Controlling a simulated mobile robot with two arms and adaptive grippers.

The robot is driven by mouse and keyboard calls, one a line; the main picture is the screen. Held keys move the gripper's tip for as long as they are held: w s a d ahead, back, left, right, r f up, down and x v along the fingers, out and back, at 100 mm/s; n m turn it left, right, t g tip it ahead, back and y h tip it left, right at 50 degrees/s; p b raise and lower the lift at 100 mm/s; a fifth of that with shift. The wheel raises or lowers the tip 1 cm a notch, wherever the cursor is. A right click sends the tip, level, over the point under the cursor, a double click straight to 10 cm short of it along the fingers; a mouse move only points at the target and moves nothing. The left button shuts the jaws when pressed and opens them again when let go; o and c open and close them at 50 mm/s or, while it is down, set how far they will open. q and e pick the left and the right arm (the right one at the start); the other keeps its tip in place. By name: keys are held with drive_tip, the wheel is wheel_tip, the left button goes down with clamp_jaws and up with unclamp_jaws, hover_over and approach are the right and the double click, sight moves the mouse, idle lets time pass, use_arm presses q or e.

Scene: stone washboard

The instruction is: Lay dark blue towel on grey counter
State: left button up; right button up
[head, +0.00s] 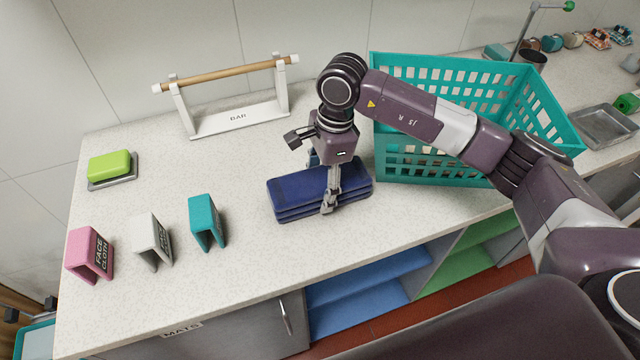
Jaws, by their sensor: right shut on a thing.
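The dark blue towel (295,190) is folded in thick layers and lies flat at the middle of the pale grey speckled counter (250,255), left of the teal basket. My right gripper (330,203) points down over the towel and is shut on its near edge, right of its middle. The gripper hides part of the towel's top. I cannot tell whether the towel's underside fully touches the counter. My left gripper is not in view.
A teal basket (405,168) stands close on the right. A wooden bar on a white stand (240,118) is behind. The counter's front middle is clear.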

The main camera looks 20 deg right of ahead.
drive_tip(key=o, duration=1)
drive_tip(key=shift+f, duration=0.2)
drive_tip(key=o, duration=0.4)
drive_tip(key=shift+r, duration=0.1)
drive_tip(key=shift+o, duration=0.2)
drive_tip(key=shift+r, duration=0.15)
drive_tip(key=r+b, duration=0.1)
drive_tip(key=r, duration=0.2)
drive_tip(key=d+r+b, duration=0.1)
drive_tip(key=r, duration=0.3)
drive_tip(key=r+b, duration=0.1)
drive_tip(key=r, duration=0.3)
drive_tip(key=shift+d, duration=0.35)
drive_tip(key=shift+r, duration=0.45)
